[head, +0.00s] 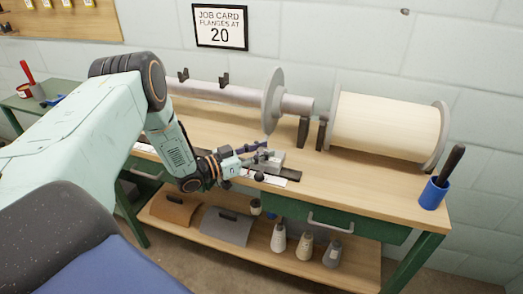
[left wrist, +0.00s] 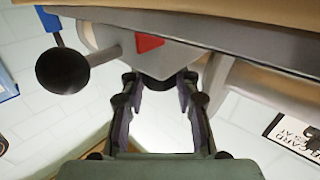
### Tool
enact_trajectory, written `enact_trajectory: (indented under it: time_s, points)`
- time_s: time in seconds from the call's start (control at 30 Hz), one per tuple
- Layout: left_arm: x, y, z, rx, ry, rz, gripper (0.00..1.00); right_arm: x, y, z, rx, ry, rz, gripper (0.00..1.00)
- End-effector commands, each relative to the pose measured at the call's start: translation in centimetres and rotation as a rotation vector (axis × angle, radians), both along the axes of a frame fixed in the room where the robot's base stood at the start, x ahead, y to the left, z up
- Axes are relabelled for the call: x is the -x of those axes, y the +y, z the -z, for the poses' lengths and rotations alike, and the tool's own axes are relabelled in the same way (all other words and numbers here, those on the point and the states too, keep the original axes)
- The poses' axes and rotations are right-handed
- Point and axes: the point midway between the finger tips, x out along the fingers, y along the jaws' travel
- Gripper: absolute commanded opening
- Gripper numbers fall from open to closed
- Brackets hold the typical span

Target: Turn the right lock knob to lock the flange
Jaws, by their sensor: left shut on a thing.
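The grey flange disc (head: 272,98) stands upright on a horizontal shaft (head: 225,93) above the bench. Below it, a small grey carriage block (head: 277,160) sits near the bench's front edge. My left gripper (head: 262,151) is at this block. In the left wrist view, my gripper (left wrist: 160,98) is shut on a dark round piece (left wrist: 157,82), which looks like a lock knob, under the grey block (left wrist: 185,57) with a red triangular mark (left wrist: 148,42). The fingers partly hide the knob, and its turn angle cannot be told. My right gripper is not in view.
A black ball handle (head: 259,176), also in the left wrist view (left wrist: 62,70), sticks out beside the block. A blue cup (head: 433,193) stands at the right end. The bench front right is clear.

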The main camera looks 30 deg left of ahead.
Motion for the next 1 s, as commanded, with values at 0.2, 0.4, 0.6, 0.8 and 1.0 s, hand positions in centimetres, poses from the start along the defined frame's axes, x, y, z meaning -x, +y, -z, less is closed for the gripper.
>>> enact_trajectory:
  time_s: [0.2,0.4,0.6,0.8,1.0]
  points:
    - [0.0,-0.1,0.0,0.0,0.001,0.001,0.35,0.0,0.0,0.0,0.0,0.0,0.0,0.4]
    - [0.0,0.0,0.0,0.0,0.0,0.0,0.52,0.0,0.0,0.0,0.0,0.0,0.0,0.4]
    - [0.0,0.0,0.0,0.0,0.0,0.0,0.55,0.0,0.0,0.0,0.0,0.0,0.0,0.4]
    - [0.4,0.3,0.0,0.001,0.0,-0.003,0.55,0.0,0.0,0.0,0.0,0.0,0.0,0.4]
    - [2.9,1.8,0.0,0.002,0.0,-0.007,0.55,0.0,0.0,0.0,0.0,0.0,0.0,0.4]
